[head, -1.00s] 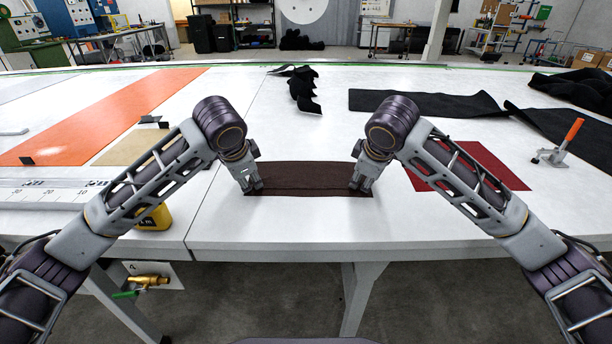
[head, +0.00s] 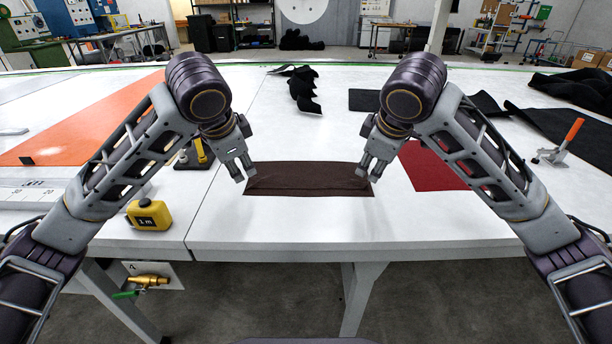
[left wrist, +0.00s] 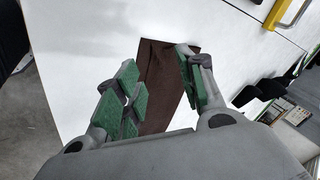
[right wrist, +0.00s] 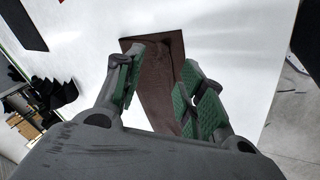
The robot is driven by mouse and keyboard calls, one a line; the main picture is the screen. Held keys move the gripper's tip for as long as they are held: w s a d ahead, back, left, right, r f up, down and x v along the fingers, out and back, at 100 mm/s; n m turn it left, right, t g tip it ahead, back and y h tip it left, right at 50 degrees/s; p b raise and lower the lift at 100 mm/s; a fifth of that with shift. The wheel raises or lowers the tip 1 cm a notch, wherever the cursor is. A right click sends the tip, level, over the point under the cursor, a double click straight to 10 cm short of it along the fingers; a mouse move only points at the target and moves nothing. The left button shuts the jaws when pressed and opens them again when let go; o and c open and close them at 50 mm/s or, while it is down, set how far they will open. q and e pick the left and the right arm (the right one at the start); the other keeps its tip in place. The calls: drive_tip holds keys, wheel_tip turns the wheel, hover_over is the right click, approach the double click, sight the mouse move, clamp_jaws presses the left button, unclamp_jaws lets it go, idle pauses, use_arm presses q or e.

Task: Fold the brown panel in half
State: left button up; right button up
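The brown panel (head: 308,181) lies on the white table near its front edge as a narrow strip, with a faint crease line along its length. It also shows in the left wrist view (left wrist: 158,85) and in the right wrist view (right wrist: 155,95). My left gripper (head: 243,174) is at the panel's left end, fingers apart, with green pads and nothing between them. My right gripper (head: 368,170) is at the panel's right end, also with its fingers apart. Both sit just above or beside the panel; exact contact is unclear.
A yellow tape measure (head: 149,215) sits to the left on the white table (head: 420,222). A red panel (head: 436,170) lies to the right, partly behind my right arm. A toggle clamp with an orange handle (head: 570,135) stands further right. Black fabric pieces (head: 303,90) lie behind.

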use_arm(q)
drive_tip(key=shift+s+r, duration=0.45)
drive_tip(key=shift+r, duration=0.05)
use_arm(e)
drive_tip(key=shift+s+r, duration=0.45)
drive_tip(key=shift+r, duration=0.05)
